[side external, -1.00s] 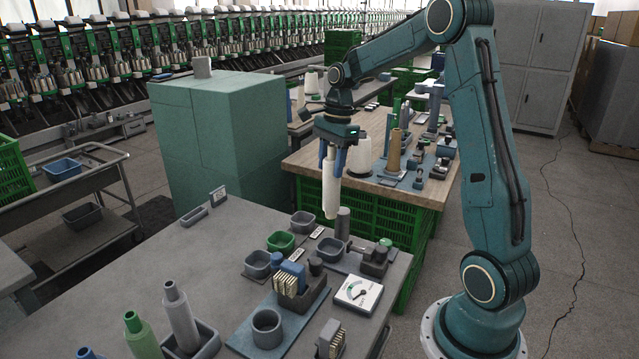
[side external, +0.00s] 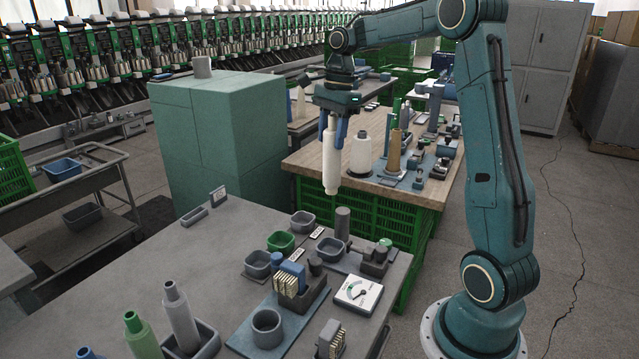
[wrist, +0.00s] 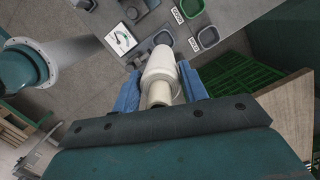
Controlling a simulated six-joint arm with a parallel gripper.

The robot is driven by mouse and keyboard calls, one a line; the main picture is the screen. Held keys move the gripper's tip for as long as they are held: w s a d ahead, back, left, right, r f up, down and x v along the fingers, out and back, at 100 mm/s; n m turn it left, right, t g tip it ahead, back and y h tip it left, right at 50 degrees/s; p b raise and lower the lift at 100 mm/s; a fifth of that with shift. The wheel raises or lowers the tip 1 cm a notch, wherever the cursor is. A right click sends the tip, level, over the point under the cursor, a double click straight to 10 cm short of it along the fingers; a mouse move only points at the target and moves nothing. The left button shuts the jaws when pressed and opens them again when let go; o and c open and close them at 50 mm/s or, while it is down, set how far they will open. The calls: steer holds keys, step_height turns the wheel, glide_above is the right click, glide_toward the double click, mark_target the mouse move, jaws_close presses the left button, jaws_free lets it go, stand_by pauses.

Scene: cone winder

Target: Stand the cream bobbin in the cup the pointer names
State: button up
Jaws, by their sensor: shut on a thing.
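My gripper (side external: 334,134) is shut on the cream bobbin (side external: 330,168), which hangs upright from its blue fingers, high and clear of the grey table. In the wrist view the bobbin (wrist: 161,68) sits between the fingers (wrist: 160,90). The pointer dial (side external: 358,294) is a white square plate with a green sector; it also shows in the wrist view (wrist: 121,40). I cannot tell which cup its needle names. Near it are a green cup (side external: 281,242) and grey cups at the back (side external: 303,222), left (side external: 257,264) and right (side external: 332,249).
Grey and green bobbins (side external: 180,316) stand at the table's front left. A round grey holder (side external: 267,328) and small blocks (side external: 292,277) crowd the front. A wooden bench (side external: 300,160) with cones stands behind; a green cabinet (side external: 220,140) is at left. The table's left middle is clear.

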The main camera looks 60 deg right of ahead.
steer(key=shift+w, duration=0.1)
steer(key=w+a+f, duration=0.4)
steer(key=w+f, duration=0.7)
steer(key=w, duration=0.2)
steer(key=shift+w+f, duration=0.35)
steer(key=shift+w, duration=0.05)
steer(key=shift+f, duration=0.1)
